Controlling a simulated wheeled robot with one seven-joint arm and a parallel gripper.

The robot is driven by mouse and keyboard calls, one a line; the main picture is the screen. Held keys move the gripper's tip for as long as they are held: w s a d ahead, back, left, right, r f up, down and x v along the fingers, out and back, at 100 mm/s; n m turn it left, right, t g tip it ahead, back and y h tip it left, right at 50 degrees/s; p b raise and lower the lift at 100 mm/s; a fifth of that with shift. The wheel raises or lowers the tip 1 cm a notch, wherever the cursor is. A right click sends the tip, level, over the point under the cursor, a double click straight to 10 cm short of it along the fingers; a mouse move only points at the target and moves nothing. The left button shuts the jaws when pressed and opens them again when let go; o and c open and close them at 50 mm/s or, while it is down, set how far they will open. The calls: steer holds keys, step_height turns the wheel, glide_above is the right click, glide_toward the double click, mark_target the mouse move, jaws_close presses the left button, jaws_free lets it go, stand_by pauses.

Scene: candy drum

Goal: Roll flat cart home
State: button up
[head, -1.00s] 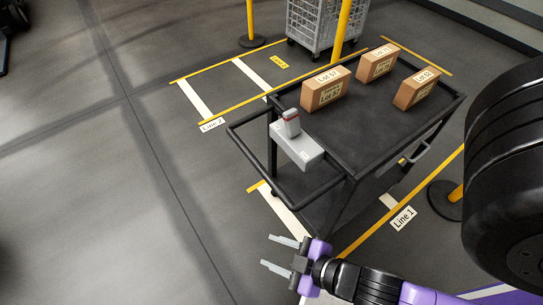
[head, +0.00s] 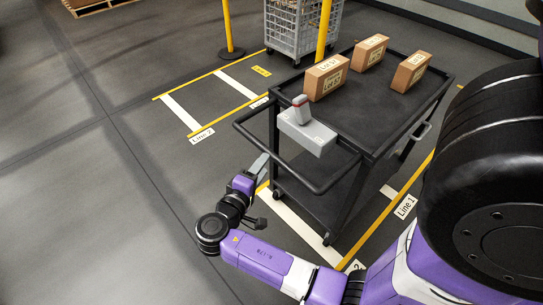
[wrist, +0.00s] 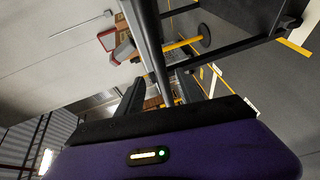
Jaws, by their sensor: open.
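The black flat cart (head: 385,112) stands on the floor right of centre in the head view, with a tray top and a lower shelf. Its tubular push handle (head: 290,178) sticks out toward the left and front. My gripper (head: 259,168) is open at the handle's near-left side, with one grey finger close to the bar. In the wrist view a dark bar (wrist: 152,45), apparently the handle, runs in line with the gap between my open fingers (wrist: 160,92). I cannot tell whether they touch it. A floor bay labelled Line 1 (head: 405,206) lies around the cart's right side.
Cartons (head: 326,77) stand on the tray, and a grey box with a red-topped device (head: 307,132) sits at its handle end. A second bay labelled Line 2 (head: 202,136) is left. Yellow posts (head: 324,32) and a wire cage (head: 290,28) stand behind. Floor at left is clear.

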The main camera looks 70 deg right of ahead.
mark_target(272, 155)
steer(key=x, duration=0.7)
steer(key=shift+d+f, duration=0.1)
steer(key=shift+d, duration=0.05)
jaws_close()
stand_by(1.2)
